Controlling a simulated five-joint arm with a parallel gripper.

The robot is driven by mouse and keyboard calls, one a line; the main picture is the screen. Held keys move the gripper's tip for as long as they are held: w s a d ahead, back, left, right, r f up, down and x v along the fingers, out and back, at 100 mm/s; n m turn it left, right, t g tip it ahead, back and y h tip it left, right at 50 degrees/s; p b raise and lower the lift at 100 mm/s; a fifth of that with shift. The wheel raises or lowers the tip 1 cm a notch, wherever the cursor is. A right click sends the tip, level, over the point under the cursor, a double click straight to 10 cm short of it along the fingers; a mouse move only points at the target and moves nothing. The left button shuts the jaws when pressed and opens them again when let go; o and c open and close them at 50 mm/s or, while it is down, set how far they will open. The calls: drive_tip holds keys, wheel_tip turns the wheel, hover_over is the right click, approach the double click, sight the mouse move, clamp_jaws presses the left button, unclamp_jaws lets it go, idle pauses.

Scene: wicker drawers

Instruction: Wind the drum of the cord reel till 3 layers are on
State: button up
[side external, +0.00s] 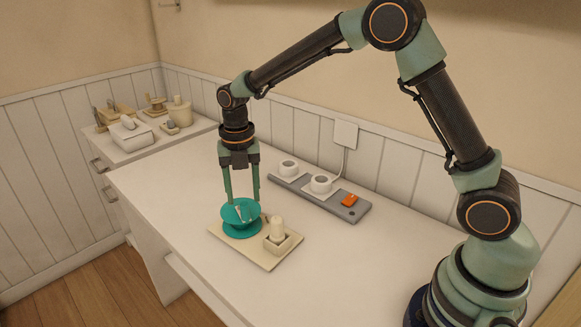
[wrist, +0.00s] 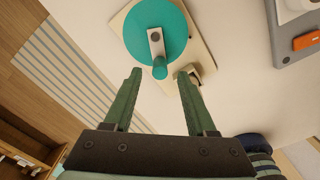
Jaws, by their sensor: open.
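The cord reel has a teal drum (side external: 243,229) on a beige board (side external: 254,253). The wrist view shows the drum's round teal top (wrist: 174,32), with a pale crank arm (wrist: 156,46) reaching from its centre to a teal knob (wrist: 160,70). A cream cylinder (side external: 278,229) stands in a small holder on the same board. My gripper (side external: 243,201) points down over the drum. In the wrist view my gripper (wrist: 159,73) is open, its fingertips on either side of the knob with a gap at each side. I cannot make out cord layers on the drum.
A grey power strip (side external: 325,199) with two white plugs and an orange switch (side external: 349,201) lies behind the board. A lower side cabinet (side external: 150,140) at the left holds a tissue box (side external: 131,133) and several small items. The desk's left part is clear.

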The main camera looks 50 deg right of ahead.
sight(244, 203)
drive_tip(key=shift+f, duration=2.05)
drive_tip(key=shift+c, duration=0.4)
clamp_jaws()
